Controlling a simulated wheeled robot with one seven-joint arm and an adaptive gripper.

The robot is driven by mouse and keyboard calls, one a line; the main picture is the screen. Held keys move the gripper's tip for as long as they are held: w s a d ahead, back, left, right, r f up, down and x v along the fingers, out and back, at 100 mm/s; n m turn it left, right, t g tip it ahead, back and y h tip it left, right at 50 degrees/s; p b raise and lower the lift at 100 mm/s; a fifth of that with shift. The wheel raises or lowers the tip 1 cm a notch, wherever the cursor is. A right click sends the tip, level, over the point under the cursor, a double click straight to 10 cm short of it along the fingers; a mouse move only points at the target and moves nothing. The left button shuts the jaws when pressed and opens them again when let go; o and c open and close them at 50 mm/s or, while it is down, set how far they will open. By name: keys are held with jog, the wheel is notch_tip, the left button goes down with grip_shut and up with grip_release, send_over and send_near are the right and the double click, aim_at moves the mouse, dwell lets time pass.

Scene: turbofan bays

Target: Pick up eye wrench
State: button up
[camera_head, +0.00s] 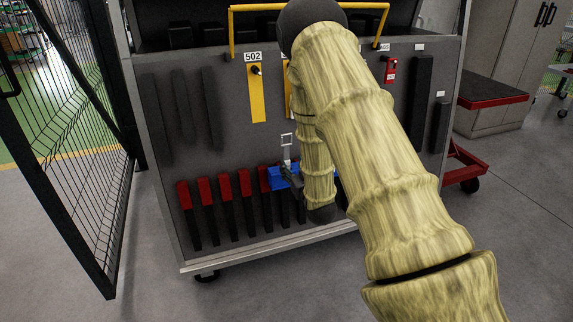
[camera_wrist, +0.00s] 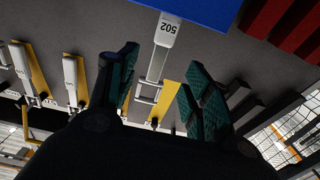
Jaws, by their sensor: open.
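The pale grey tool that I take to be the eye wrench (camera_wrist: 152,75) shows in the wrist view, with a wide end marked 502, a thin shaft and a small square frame. Its square end also shows in the head view (camera_head: 286,139), above a blue block (camera_head: 277,180). My gripper (camera_wrist: 163,88) is open, with green-padded fingers either side of the tool in the picture. No contact shows, and I cannot tell the depth between them. In the head view my gripper (camera_head: 292,178) is at the blue block, partly hidden by my arm.
A grey tool cart (camera_head: 225,150) holds a row of red-topped black holders (camera_head: 227,190) and a yellow strip (camera_head: 257,95) under a 502 label. A yellow rail (camera_head: 232,35) runs along its top. A black mesh gate (camera_head: 75,150) stands left. Floor in front is clear.

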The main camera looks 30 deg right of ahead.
aim_at(287, 157)
jog(key=shift+b+x, duration=0.6)
jog(key=shift+x, duration=3.2)
jog(key=shift+s+f, duration=0.1)
jog(key=shift+f, duration=0.05)
grip_shut()
